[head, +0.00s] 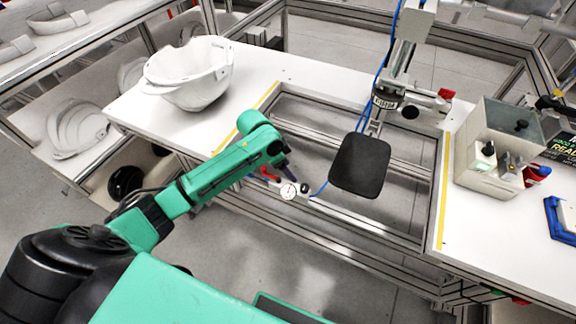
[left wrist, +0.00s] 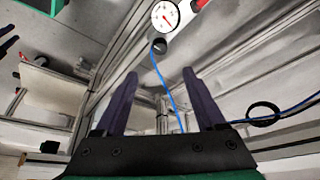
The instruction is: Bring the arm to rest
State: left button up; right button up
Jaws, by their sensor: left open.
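My left arm, green, comes in from the left in the head view. Its gripper (head: 286,166) is partly hidden behind the wrist, near the front rail of the workbench frame and close to a round gauge (head: 288,191). In the left wrist view my left gripper (left wrist: 154,92) shows two dark fingers spread apart with nothing between them but background and a blue hose. A white helmet shell (head: 190,76) rests upside down on the left white tabletop (head: 145,110), apart from my arm. My right gripper is in neither view.
A black pad (head: 359,166) hangs on a metal post in the middle of the frame. More shells (head: 76,128) lie on the left rack. The gauge also shows in the left wrist view (left wrist: 165,16).

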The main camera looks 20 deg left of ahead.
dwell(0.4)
pick_arm(q)
jog(key=s+a+f+n+y+p, duration=0.1)
jog(key=s+a+f+n, duration=0.4)
jog(key=f, duration=0.6)
jog(key=s+a+f+n+y+p, duration=0.15)
jog(key=s+a+f, duration=0.35)
jog(key=f, duration=0.7)
jog(key=s+f, duration=0.3)
jog(key=s, duration=0.6)
jog(key=s+d+f+g, duration=0.1)
jog(key=s+f, duration=0.3)
jog(key=s, duration=0.6)
jog(key=s+d+f+g, duration=0.1)
jog(key=s+f, duration=0.2)
jog(key=s, duration=0.7)
jog(key=shift+d+f+n+y+p, duration=0.25)
jog(key=shift+n+y+p, duration=0.1)
jog(key=shift+n+y, duration=0.1)
jog(key=shift+r, duration=0.1)
